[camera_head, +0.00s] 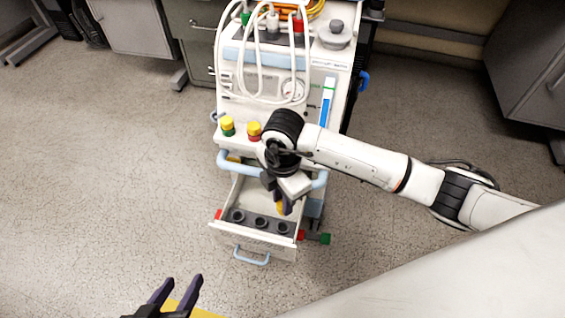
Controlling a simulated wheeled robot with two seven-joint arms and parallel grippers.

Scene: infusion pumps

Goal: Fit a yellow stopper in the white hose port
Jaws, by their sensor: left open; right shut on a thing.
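My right gripper (283,207) is over the open drawer, pointing down, and is shut on a yellow stopper (280,209), which is partly hidden by the fingers. One yellow stopper (227,120) sits on a green port (228,132) on the cart's front ledge. Another yellow stopper (254,127) sits on a red port (254,138) beside it. I cannot make out a white port on the ledge; my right arm covers the part to the right of the red port. My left gripper (182,283) is open and empty at the bottom edge, away from the cart.
The drawer (226,231) is pulled out and has several dark round holders (260,222) along its front. White hoses (239,60) hang in loops over the cart's upper panel. A blue handle (237,167) runs below the ledge. The floor left of the cart is clear.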

